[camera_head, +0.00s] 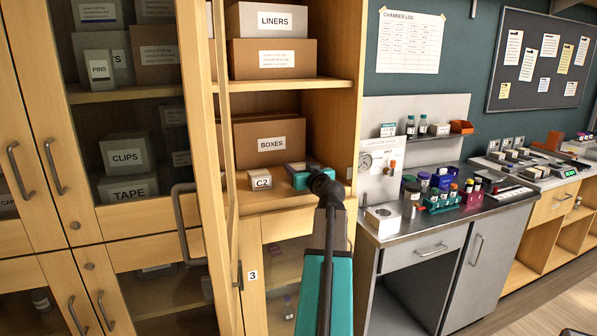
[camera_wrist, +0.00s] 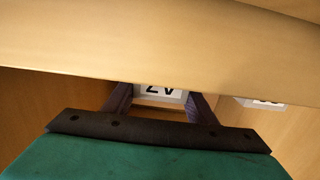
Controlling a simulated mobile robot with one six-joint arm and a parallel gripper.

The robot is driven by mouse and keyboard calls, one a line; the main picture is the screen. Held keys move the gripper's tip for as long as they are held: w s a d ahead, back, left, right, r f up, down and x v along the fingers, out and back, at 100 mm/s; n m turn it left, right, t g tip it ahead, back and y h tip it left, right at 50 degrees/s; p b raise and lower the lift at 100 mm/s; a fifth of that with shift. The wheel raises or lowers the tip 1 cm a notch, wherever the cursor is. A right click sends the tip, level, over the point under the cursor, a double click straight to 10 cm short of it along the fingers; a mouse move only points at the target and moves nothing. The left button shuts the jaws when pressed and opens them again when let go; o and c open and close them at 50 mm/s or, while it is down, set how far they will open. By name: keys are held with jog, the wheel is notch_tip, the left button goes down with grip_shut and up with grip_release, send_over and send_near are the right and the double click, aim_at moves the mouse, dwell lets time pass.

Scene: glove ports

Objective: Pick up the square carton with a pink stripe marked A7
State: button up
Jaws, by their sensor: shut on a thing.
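The carton marked A7 (camera_wrist: 161,93) shows in the wrist view as a pale face with a white label, upside down in that picture. My gripper (camera_wrist: 159,101) has its two dark fingers on either side of it and is shut on it. A pale wooden board covers the carton's upper part there, and its pink stripe does not show. In the head view my gripper (camera_head: 301,178) is inside the open cabinet, at the lower shelf, and mostly hides what it holds. I cannot tell whether the carton is off the shelf.
A small carton marked C2 (camera_head: 260,181) stands just left of my gripper. A large brown box marked BOXES (camera_head: 268,142) is behind. The upper shelf (camera_head: 285,91) is overhead. The open cabinet door (camera_head: 208,160) stands left, and the cabinet's side wall (camera_head: 342,120) is close on the right.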

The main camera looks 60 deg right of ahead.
jog(key=shift+r+b, duration=0.35)
jog(key=shift+r, duration=1.15)
jog(key=b+v, duration=0.3)
jog(key=v, duration=1.3)
jog(key=shift+w+a+r, duration=0.2)
jog(key=shift+w+a, duration=0.1)
jog(key=shift+a, duration=0.1)
jog(key=shift+s+f, duration=0.1)
